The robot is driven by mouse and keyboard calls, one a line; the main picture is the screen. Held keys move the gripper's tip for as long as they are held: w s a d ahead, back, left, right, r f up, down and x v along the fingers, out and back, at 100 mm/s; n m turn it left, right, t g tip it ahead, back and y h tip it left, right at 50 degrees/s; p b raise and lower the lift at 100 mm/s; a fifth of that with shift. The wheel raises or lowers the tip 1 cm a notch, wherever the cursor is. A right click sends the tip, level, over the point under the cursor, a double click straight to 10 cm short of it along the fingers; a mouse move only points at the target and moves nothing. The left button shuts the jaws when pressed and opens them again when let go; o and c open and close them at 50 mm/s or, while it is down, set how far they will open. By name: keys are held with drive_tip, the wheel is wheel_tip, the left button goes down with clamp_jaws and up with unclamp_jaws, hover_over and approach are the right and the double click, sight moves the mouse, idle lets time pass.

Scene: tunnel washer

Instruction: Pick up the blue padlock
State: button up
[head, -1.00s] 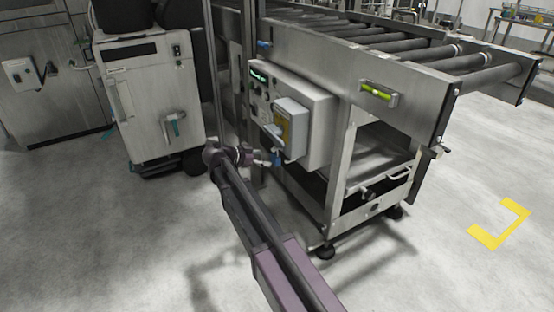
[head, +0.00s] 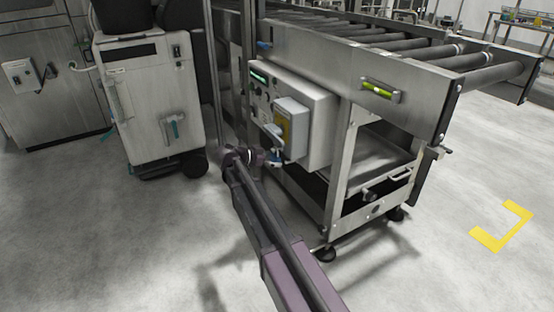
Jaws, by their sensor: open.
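A small blue item (head: 275,156), which looks like the blue padlock, hangs at the lower left of the grey switch box (head: 292,128) on the conveyor's control panel. It is tiny here and partly covered, so its shackle cannot be made out. My gripper (head: 267,159) is at the end of my arm, just left of the blue item and very close to it. The jaws are open, and nothing shows between them. Whether a finger touches the blue item cannot be told.
The control cabinet (head: 318,125) and the roller conveyor frame (head: 345,185) stand right of my gripper. A metal post (head: 214,75) rises behind my wrist. A grey wheeled cabinet (head: 150,90) stands at left. The floor at lower left is clear.

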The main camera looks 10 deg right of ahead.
drive_tip(key=c, duration=1.2)
drive_tip(key=shift+r, duration=0.2)
drive_tip(key=shift+c, duration=0.2)
drive_tip(key=shift+r+p, duration=0.75)
drive_tip(key=shift+p, duration=0.15)
drive_tip(key=s+a, duration=0.2)
drive_tip(key=a, duration=0.6)
drive_tip(key=s+a, duration=0.3)
drive_tip(key=a, duration=0.6)
drive_tip(key=shift+s+f, duration=0.2)
drive_tip(key=shift+s, duration=0.1)
